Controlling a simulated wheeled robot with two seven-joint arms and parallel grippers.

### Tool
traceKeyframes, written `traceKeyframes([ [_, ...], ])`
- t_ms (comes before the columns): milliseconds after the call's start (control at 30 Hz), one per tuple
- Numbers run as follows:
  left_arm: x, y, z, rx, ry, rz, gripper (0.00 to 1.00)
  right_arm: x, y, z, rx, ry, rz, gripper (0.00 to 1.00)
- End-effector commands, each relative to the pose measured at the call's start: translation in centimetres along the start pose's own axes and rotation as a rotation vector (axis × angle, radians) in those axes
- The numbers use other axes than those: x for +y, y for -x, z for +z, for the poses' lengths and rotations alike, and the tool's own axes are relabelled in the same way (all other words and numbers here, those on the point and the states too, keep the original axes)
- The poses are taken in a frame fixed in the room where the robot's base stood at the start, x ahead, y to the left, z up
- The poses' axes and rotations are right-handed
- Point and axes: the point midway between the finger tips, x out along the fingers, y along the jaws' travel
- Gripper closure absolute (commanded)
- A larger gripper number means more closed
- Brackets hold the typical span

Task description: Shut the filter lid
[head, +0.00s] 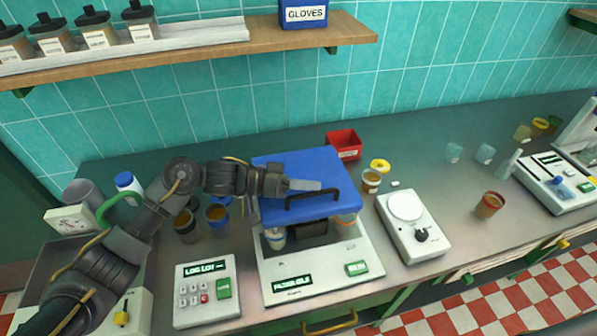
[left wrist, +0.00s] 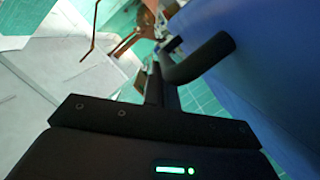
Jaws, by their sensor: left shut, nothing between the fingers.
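The blue filter lid (head: 325,165) sits over the back of a white machine (head: 318,270) in the middle of the counter. It has a black bar handle (head: 318,195) along its front side. My left gripper (head: 316,185) is shut and empty, over the lid top just behind the handle; contact is unclear. In the left wrist view, the blue lid (left wrist: 275,60) fills the right side, with a black handle (left wrist: 205,58) close to the gripper. My right gripper is not in view.
A keypad box (head: 207,291) stands front left of the machine, and a white scale (head: 412,225) stands at its right. Cups (head: 217,218) stand close to the left, below my arm. A red bin (head: 344,146) is behind. The counter right of the scale has free room.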

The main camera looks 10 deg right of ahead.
Motion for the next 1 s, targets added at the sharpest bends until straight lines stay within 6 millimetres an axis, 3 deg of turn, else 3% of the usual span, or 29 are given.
traceKeyframes([
  [667, 0.0, -0.5, 0.8, -0.009, 0.003, 0.005, 1.0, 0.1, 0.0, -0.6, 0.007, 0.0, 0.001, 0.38],
  [767, 0.2, -0.3, 0.2, -0.008, 0.002, 0.004, 1.0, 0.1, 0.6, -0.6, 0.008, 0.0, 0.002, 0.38],
  [967, 1.3, 0.8, -3.3, 0.0, 0.0, 0.001, 1.0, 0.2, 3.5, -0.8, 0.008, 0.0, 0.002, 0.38],
  [1000, 1.0, 1.2, -3.3, 0.001, 0.001, -0.001, 1.0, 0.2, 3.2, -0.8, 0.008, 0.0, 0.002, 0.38],
])
